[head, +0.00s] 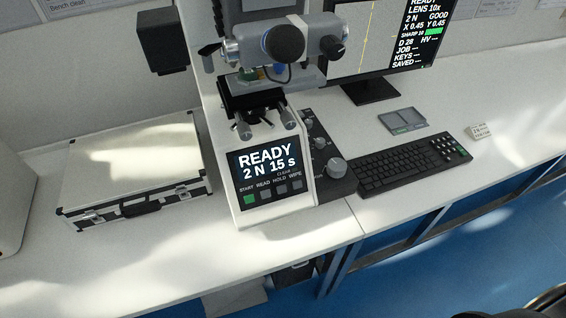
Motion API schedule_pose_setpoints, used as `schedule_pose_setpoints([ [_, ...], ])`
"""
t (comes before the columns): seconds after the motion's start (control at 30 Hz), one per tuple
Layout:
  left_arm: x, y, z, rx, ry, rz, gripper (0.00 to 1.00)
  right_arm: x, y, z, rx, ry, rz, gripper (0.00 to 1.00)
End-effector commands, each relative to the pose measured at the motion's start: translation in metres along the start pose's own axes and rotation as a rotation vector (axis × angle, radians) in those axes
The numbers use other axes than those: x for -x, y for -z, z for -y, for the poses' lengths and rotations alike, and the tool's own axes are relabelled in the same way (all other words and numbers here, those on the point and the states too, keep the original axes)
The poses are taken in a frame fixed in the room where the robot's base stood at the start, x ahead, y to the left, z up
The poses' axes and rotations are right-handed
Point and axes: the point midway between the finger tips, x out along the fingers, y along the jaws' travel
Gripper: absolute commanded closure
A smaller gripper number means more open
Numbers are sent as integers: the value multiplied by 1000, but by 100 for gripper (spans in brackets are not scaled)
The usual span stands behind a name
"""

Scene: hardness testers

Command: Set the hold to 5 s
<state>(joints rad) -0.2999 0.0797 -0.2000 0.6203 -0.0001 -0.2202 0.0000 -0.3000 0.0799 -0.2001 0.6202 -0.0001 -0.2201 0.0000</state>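The hardness tester (277,213) stands on the bench in the head view. Its front display (266,161) reads READY, 2 N, 15 s. Below it is a row of buttons labelled START, READ, HOLD and WIPE. The START button (249,199) is green, and the HOLD button (281,190) is grey, third from the left.
A silver case (135,163) lies left of the tester. A side panel with knobs (337,167) sits right of it. A keyboard (415,163), a small grey tray (403,121) and a monitor (385,40) are further right. The bench front before the tester is clear.

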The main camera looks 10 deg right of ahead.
Motion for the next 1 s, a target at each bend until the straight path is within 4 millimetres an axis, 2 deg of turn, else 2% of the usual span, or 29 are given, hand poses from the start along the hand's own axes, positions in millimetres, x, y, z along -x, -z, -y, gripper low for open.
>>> schedule_pose_setpoints([
  [0.07,0,0,0,0,0,0,60,0,0,0,0,0,0,76],
  [0.43,0,0,0,0,0,0,60,0,0,0,0,0,0,100],
  [1.0,0,0,0,0,0,0,60,0,0,0,0,0,0,100],
])
